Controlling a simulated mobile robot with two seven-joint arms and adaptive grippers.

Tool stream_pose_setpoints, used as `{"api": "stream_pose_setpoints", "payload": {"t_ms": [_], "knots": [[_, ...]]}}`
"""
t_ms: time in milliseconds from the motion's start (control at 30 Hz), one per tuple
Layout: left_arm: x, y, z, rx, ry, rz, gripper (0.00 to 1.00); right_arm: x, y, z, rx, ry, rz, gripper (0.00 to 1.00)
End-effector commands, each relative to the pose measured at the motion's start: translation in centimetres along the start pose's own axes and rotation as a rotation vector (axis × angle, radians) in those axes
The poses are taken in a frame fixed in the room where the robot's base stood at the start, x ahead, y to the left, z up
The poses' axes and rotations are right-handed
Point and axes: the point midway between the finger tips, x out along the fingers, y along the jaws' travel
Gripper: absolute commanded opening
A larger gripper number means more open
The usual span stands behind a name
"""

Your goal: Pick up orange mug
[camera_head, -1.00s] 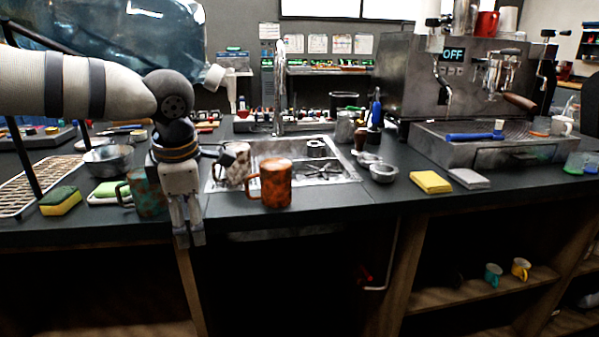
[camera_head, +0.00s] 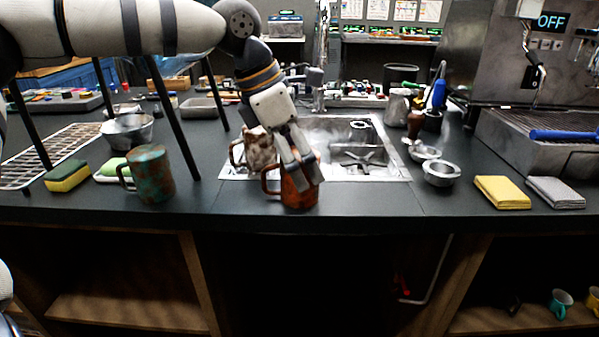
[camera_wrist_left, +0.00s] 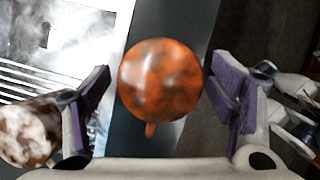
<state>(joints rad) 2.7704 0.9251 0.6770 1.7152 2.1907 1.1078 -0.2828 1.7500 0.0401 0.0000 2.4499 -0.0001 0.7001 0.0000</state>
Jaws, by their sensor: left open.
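The orange mug (camera_head: 299,193) stands on the dark counter in front of the sink, its handle to the left in the head view. My left gripper (camera_head: 303,172) is over it and hides part of its upper body. In the left wrist view the orange mug (camera_wrist_left: 160,80) lies between the two spread purple-padded fingers of my left gripper (camera_wrist_left: 168,98), with a gap on each side. The left gripper is open and holds nothing. My right gripper does not show.
A brown and white mug (camera_head: 256,150) stands just behind, close to the gripper. A teal-brown mug (camera_head: 152,176) and a sponge (camera_head: 67,176) are to the left. The sink (camera_head: 390,160) is behind. The counter's front strip to the right is clear up to the yellow cloth (camera_head: 502,192).

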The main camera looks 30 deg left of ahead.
Motion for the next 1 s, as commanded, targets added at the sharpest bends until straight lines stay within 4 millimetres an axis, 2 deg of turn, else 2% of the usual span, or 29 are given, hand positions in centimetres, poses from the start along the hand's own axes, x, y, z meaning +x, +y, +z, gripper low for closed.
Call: {"api": "stream_pose_setpoints", "payload": {"t_ms": [33, 133, 367, 600, 867, 1000], "knots": [[1.4, 0.0, -0.2, -0.001, 0.008, -0.006, 0.78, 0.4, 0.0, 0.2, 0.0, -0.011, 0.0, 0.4], [2.6, 0.0, -0.1, -0.001, 0.005, -0.003, 0.78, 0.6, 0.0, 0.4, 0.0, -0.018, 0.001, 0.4], [2.6, 0.0, 0.0, 0.0, 0.0, 0.001, 0.78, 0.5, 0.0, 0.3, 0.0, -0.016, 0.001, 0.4], [2.6, 0.0, 0.0, 0.0, 0.0, 0.001, 0.26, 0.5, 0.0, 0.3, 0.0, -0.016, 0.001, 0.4], [2.6, 0.0, 0.0, 0.0, 0.0, 0.001, 0.26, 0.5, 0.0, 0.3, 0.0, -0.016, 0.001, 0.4], [1.8, 0.0, 0.4, 0.0, 0.0, 0.002, 0.26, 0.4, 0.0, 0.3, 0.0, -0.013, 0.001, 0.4]]}}
